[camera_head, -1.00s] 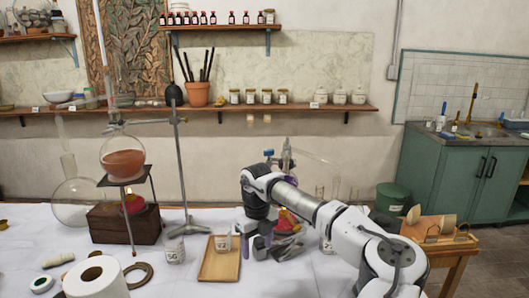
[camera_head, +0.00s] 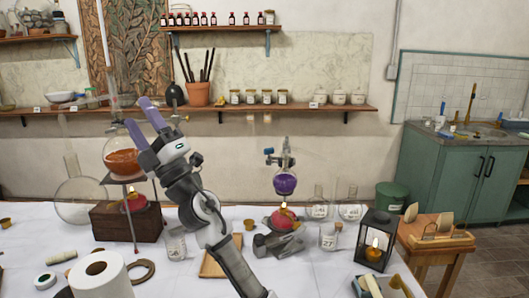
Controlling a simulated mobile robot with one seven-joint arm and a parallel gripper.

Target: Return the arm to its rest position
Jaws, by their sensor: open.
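My white and grey arm (camera_head: 232,262) rises from the bottom edge of the view and leans up to the left over the table. My gripper (camera_head: 142,119) is raised in front of the back wall, its two purple-tipped fingers pointing up and left. The fingers are apart with nothing held between them. In the picture the gripper overlaps the flask of orange-brown liquid (camera_head: 119,161) on its stand; I cannot tell the gap in depth. My arm hides much of the wooden tray (camera_head: 208,267) and whatever stands on it.
A glass jar (camera_head: 176,248) stands left of my arm. A purple-filled flask (camera_head: 285,182) hangs above a red burner (camera_head: 282,218) to the right. A black lantern (camera_head: 375,240) with a lit flame stands at the table's right. A paper roll (camera_head: 100,272) is front left.

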